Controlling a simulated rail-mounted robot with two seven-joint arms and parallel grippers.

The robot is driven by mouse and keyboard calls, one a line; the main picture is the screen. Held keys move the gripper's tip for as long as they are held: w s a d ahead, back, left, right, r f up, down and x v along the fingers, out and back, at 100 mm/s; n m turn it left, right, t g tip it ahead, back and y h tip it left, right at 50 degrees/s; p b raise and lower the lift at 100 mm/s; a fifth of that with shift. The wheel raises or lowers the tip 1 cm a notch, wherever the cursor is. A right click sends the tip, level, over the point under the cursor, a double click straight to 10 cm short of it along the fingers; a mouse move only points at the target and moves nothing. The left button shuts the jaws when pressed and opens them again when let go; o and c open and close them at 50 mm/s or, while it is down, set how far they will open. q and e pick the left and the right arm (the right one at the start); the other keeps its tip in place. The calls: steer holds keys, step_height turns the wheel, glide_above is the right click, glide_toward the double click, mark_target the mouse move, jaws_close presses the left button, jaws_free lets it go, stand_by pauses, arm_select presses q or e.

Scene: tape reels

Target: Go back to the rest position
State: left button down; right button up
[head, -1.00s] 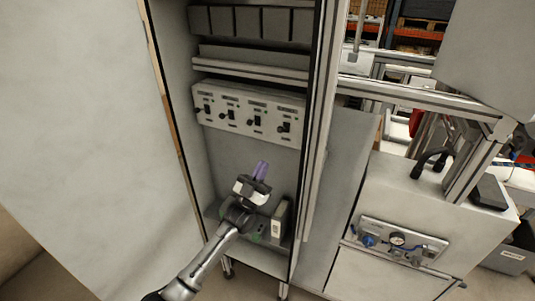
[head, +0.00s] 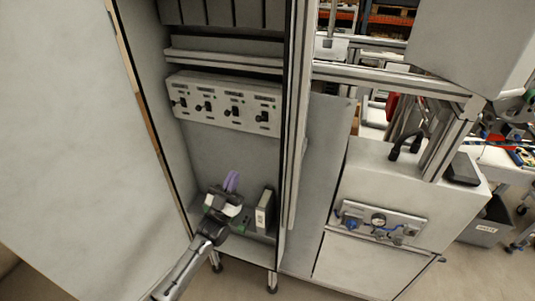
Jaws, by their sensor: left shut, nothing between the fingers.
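My left gripper (head: 231,181) has purple fingers and reaches into the lower part of an open cabinet (head: 218,160). Its fingers are shut with nothing between them, and they point up toward the cabinet's back wall. It is below a row of black switches on a light panel (head: 225,104) and does not appear to touch them. My right gripper is not in view. No tape reel can be made out.
A binder-like box (head: 264,211) stands on the cabinet floor just right of my gripper. The open cabinet door (head: 70,140) fills the left side. A unit with a gauge panel (head: 381,223) stands to the right, with a grey bin (head: 486,229) beyond it.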

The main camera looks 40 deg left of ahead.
arm_select(q)
steer(key=w+d+f+g, duration=0.2)
steer(key=w+f+g, duration=0.3)
steer(key=f+g, duration=0.6)
steer(key=s+d+f+g+h, duration=0.1)
steer(key=s+d+f+g, duration=0.4)
steer(key=s, duration=0.7)
steer(key=s+d+f+g+h, duration=0.1)
steer(key=s+d+f+g, duration=0.25)
steer(key=s+d, duration=0.6)
steer(key=s+d+f+g+h, duration=0.1)
steer(key=s+d+f+g, duration=0.35)
steer(key=s, duration=0.85)
step_height(320, 180, up, 28)
steer(key=s+p, duration=0.1)
steer(key=p, duration=2.6)
steer(key=shift+a+f+m, duration=0.15)
steer(key=shift+f+m, duration=0.1)
steer(key=shift+m, duration=0.05)
